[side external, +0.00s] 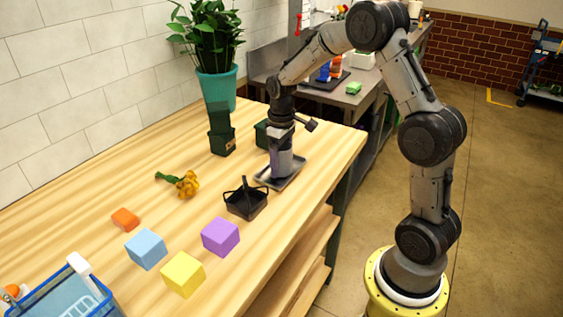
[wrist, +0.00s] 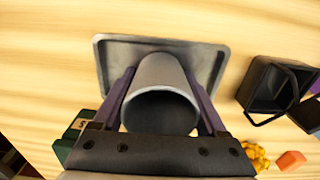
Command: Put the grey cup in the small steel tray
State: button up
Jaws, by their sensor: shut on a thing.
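The grey cup (wrist: 160,73) is between the two fingers of my gripper (wrist: 162,103), which is shut on it. In the wrist view the cup is over the small steel tray (wrist: 207,58), with its open mouth toward the camera. In the side view the cup (side external: 284,163) looks upright, low over or in the steel tray (side external: 264,181) near the table's right edge. I cannot tell whether its base touches the tray floor. My gripper (side external: 283,152) comes down from above and hides part of the cup.
A black basket (side external: 246,204) stands close to the tray. Dark green boxes (side external: 222,142) and a teal plant pot (side external: 217,88) are behind. Yellow flowers (side external: 187,184), purple (side external: 220,237), blue (side external: 146,249), yellow (side external: 183,274) and orange blocks (side external: 125,219) lie toward the front left. Left-middle wood is clear.

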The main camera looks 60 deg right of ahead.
jog(key=shift+f, duration=0.1)
jog(key=o, duration=1.4)
notch_tip(320, 180, up, 11)
jog(key=s+a+r+t, duration=0.2)
jog(key=s+a+r, duration=0.4)
jog(key=s+a+t, duration=0.1)
jog(key=s+a, duration=0.3)
jog(key=s, duration=0.4)
jog(key=s+a+f+t, duration=0.1)
jog(key=s+a, duration=0.3)
jog(key=s, duration=0.4)
jog(key=shift+s+f+t, duration=0.3)
jog(key=shift+t, duration=0.5)
